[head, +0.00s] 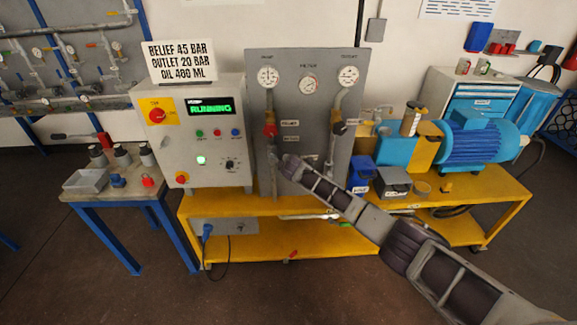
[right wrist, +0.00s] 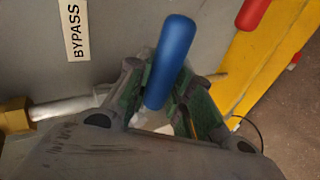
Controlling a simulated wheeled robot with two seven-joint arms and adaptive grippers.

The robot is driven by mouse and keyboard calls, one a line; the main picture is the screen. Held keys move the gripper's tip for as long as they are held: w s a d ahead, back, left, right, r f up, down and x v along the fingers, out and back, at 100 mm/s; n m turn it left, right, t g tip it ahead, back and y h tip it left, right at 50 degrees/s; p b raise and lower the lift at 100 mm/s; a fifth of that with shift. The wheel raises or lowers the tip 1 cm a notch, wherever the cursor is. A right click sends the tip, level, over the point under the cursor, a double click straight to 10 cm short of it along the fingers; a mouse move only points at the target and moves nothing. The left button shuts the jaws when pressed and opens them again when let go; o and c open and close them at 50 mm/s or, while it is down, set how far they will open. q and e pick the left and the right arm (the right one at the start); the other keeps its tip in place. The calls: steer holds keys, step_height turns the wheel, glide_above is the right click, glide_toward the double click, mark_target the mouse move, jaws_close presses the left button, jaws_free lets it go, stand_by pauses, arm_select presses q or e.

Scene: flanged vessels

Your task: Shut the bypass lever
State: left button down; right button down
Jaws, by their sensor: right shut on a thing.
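The bypass lever has a blue handle (right wrist: 171,62), seen in the right wrist view beside a white BYPASS label (right wrist: 75,30) on the grey panel. My right gripper (right wrist: 167,98) is shut on this handle, with a green-padded finger on each side of it. In the head view my right gripper (head: 289,166) is low at the front of the grey gauge panel (head: 308,115), and the lever is hidden behind it. My left gripper is not in view.
A red handle (right wrist: 252,12) is close by in the right wrist view. A control box (head: 195,130) reading RUNNING stands left of the panel. A blue motor (head: 470,140) and small bins (head: 394,182) stand right on the yellow bench (head: 490,195).

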steer(key=shift+r+h, duration=0.3)
steer(key=shift+r, duration=0.05)
steer(key=shift+n, duration=0.3)
steer(key=c, duration=1.3)
jaws_free()
steer(key=shift+a, duration=0.1)
steer(key=shift+o, duration=0.2)
steer(key=shift+s, duration=0.1)
steer(key=v, duration=1.1)
steer(key=shift+s+r, duration=0.15)
steer(key=shift+s, duration=0.15)
